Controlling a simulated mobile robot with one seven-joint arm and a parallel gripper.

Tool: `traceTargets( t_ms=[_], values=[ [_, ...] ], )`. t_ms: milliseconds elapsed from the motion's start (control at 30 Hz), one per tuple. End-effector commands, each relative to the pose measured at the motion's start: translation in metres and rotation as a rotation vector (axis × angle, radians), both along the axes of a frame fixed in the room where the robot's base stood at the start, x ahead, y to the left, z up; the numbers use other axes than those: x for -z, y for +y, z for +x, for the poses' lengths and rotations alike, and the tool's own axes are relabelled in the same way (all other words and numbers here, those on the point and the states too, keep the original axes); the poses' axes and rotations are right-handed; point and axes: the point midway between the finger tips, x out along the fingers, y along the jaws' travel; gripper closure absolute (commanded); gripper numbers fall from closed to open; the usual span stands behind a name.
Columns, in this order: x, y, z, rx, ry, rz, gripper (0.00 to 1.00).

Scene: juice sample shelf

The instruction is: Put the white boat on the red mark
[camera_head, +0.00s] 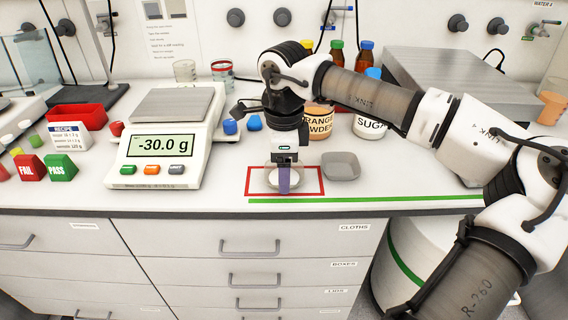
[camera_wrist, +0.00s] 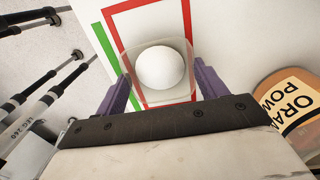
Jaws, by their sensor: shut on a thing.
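The white boat (camera_head: 271,178) is a small pale dish inside the red mark (camera_head: 318,181), a red rectangular outline on the counter in the head view. In the wrist view the boat (camera_wrist: 134,60) has a see-through rim and a round white middle, which could be powder or its floor. My gripper (camera_head: 284,182) points down with its purple fingers on two sides of the boat, shut on it; it also shows in the wrist view (camera_wrist: 160,88). The red mark (camera_wrist: 186,22) shows around the boat there. I cannot tell whether the boat touches the counter.
A grey dish (camera_head: 341,166) sits just right of the mark. A scale (camera_head: 165,140) reading -30.0 g stands at left. Orange powder (camera_head: 319,122) and sugar (camera_head: 368,125) jars stand behind. A green line (camera_head: 400,198) runs along the front edge.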

Motion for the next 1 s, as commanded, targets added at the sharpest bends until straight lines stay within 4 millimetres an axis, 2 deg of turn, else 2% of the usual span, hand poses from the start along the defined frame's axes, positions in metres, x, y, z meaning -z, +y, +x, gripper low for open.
traceTargets(
  t_ms=[267,300,467,767,867,1000],
  values=[
    [0.003,0.000,0.000,0.001,-0.001,0.000,0.51],
    [0.003,0.000,0.000,0.001,-0.001,0.000,0.27],
    [0.002,0.000,0.000,0.001,-0.001,0.000,0.07],
    [0.000,0.000,0.000,0.001,-0.001,0.000,0.07],
    [-0.006,0.000,0.001,0.001,-0.002,0.000,0.07],
    [-0.029,0.000,0.001,0.002,-0.004,0.000,0.07]
  ],
)
